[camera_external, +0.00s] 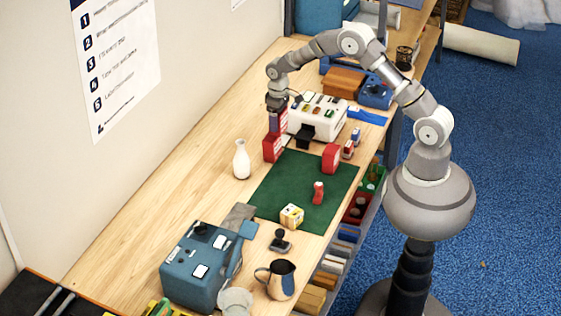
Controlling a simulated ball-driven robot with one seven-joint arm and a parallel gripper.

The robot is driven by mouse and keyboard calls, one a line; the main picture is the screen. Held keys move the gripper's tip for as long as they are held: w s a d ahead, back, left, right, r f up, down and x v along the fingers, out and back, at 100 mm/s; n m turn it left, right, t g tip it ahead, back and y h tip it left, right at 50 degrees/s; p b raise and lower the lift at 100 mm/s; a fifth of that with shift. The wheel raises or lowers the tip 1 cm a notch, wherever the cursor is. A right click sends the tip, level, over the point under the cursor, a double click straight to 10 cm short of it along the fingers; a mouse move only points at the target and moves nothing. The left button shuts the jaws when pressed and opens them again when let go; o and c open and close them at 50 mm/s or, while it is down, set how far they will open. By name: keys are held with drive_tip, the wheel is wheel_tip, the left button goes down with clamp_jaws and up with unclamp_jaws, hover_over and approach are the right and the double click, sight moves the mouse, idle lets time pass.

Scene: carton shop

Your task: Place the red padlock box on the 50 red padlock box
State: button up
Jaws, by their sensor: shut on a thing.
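My gripper (277,106) points down over the back left of the bench, behind the green mat. It is shut on a small red box with a dark upper part (277,122), which I take for the red padlock box. A larger red box (272,149) stands upright directly below it. The held box appears right over the lower one, but I cannot tell whether they touch. Another red box (331,158) stands on the back right of the mat. Labels are too small to read, so I cannot tell which box is the 50 one.
A white machine (317,117) with a black tray stands close right of the held box. A white vase (241,160) stands in front left. The green mat (285,185) holds a small red item (318,192) and a yellow-white cube (291,216). A blue machine (190,270) stands at the front.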

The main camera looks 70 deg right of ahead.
drive_tip(key=w, duration=0.2)
drive_tip(key=shift+w+d+f, duration=0.1)
drive_tip(key=shift+w, duration=0.2)
wheel_tip(320, 180, down, 4)
drive_tip(key=shift+r+b, duration=0.25)
drive_tip(key=shift+b, duration=0.15)
drive_tip(key=o, duration=1.1)
wheel_tip(320, 180, up, 12)
drive_tip(key=shift+r+p, duration=0.1)
drive_tip(key=shift+p, duration=0.85)
